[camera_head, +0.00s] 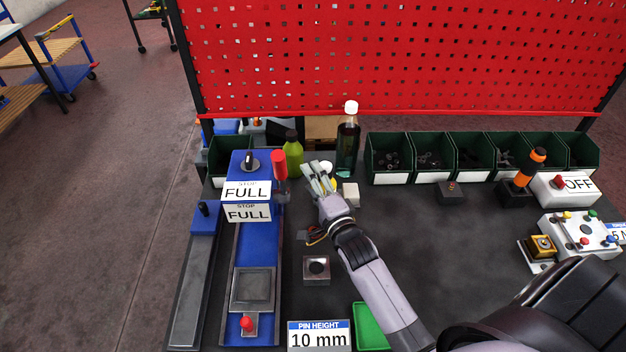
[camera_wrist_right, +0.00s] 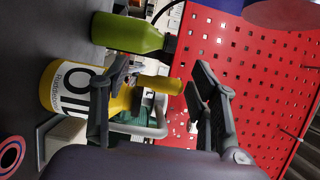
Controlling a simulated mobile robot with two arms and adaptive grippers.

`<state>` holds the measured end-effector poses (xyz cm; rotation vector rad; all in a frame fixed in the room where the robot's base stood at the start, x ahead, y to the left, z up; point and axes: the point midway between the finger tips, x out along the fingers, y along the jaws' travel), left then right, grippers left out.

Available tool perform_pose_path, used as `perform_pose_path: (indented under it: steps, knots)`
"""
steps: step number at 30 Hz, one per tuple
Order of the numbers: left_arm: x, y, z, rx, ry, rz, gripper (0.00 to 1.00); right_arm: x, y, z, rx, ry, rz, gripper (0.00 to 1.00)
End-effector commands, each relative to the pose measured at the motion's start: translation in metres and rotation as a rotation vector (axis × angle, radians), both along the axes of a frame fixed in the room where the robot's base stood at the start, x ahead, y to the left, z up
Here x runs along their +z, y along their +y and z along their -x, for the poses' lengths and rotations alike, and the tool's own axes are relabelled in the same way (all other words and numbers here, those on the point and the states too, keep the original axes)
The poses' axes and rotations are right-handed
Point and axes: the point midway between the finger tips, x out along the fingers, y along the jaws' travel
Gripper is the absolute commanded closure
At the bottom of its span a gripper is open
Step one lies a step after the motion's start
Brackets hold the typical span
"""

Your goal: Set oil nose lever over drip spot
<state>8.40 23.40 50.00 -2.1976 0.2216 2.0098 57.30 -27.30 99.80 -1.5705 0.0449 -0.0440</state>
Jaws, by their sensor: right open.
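The yellow oil can (camera_wrist_right: 62,88), with a white label, shows in the right wrist view beside my right gripper's fingers (camera_wrist_right: 158,100). Its yellow nose (camera_wrist_right: 160,84) reaches into the gap between the open fingers, and I cannot tell whether they touch it. In the head view my right gripper (camera_head: 319,180) is at the back left of the table and hides most of the can. A red ring (camera_wrist_right: 11,153) with a dark centre shows at the lower left of the wrist view; I cannot tell whether it is the drip spot. My left gripper is not in view.
A green bottle (camera_head: 293,155) and a tall dark bottle (camera_head: 347,145) stand close to the right gripper. A blue fixture with a red handle (camera_head: 279,165) is at the left. Green bins (camera_head: 390,178) line the back. The table middle (camera_head: 450,260) is fairly clear.

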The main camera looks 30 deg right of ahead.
Motion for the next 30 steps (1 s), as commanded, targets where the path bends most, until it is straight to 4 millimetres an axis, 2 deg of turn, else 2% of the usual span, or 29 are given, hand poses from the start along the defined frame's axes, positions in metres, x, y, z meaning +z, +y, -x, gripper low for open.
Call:
perform_pose_path:
  steps: [5, 30]
  knots:
    - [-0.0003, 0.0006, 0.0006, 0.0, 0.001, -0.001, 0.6, 0.0, 0.0, 0.0001, 0.0, 0.0, 0.0, 0.45]
    - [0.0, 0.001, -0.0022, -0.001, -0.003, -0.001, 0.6, 0.0007, 0.0001, 0.0002, 0.0, -0.002, 0.0, 1.0]
